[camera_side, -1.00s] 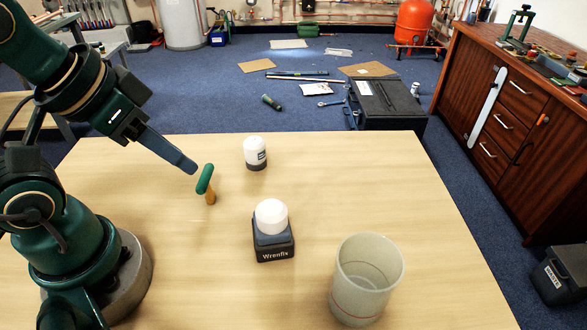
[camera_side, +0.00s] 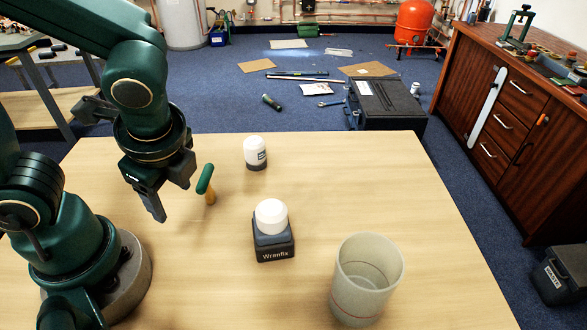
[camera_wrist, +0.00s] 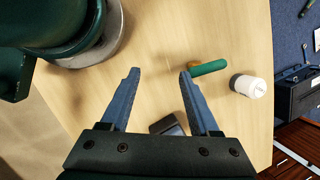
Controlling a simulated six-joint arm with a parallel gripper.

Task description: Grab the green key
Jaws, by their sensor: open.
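The green key (camera_side: 205,179) stands upright on the wooden table, with a green bar on top of a short brass-coloured stem (camera_side: 210,197). My gripper (camera_side: 173,202) is just left of it in the side view, open and pointing down, with nothing between the fingers. In the wrist view the key (camera_wrist: 208,68) lies just beyond the tip of the right finger, outside the gap of my gripper (camera_wrist: 160,72). Its stem is partly hidden there by the green bar.
A white-capped bottle (camera_side: 255,152) stands behind and right of the key. A white dome on a dark "Wrenfix" block (camera_side: 272,232) and a translucent cup (camera_side: 367,285) stand farther right toward the front. The table's right side (camera_side: 410,200) is clear.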

